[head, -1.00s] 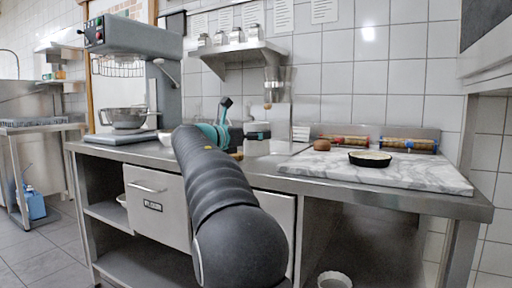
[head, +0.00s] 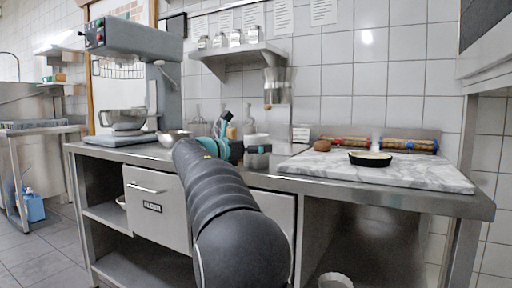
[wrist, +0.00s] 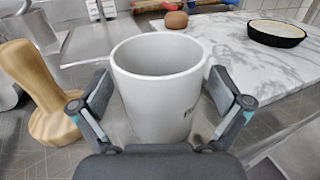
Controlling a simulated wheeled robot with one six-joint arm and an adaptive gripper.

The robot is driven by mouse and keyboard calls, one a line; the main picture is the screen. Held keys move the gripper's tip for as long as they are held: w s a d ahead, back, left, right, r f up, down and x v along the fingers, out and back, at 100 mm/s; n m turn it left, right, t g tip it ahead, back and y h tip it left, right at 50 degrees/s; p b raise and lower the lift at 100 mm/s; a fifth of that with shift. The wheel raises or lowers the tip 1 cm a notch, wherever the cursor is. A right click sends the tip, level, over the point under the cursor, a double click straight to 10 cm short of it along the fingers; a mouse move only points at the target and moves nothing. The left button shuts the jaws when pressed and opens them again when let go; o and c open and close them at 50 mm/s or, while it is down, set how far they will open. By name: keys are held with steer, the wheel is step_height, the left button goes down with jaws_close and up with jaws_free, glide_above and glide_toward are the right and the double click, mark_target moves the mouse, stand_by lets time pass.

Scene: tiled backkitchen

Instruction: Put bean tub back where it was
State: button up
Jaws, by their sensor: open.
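The bean tub (wrist: 160,95) is a plain white, open-topped cylinder standing upright on the steel counter, with part of a dark label at its lower right in the wrist view. Its inside looks empty as far as I see. My gripper (wrist: 168,108) is open, with one finger on each side of the tub. Whether the pads touch its wall I cannot tell. In the head view the tub's white top (head: 257,139) shows just above my dark gripper (head: 258,150), which hides its lower part.
A wooden tamper-like tool (wrist: 42,90) stands close left of the tub. A marble slab (head: 400,172) lies to the right, holding a brown round item (head: 322,145) and a black dish (head: 370,158). A metal bowl (head: 173,137) and a mixer (head: 135,40) stand left.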

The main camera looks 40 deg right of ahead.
steer(key=shift+r, duration=0.2)
steer(key=a, duration=1.2)
steer(key=shift+s, duration=0.35)
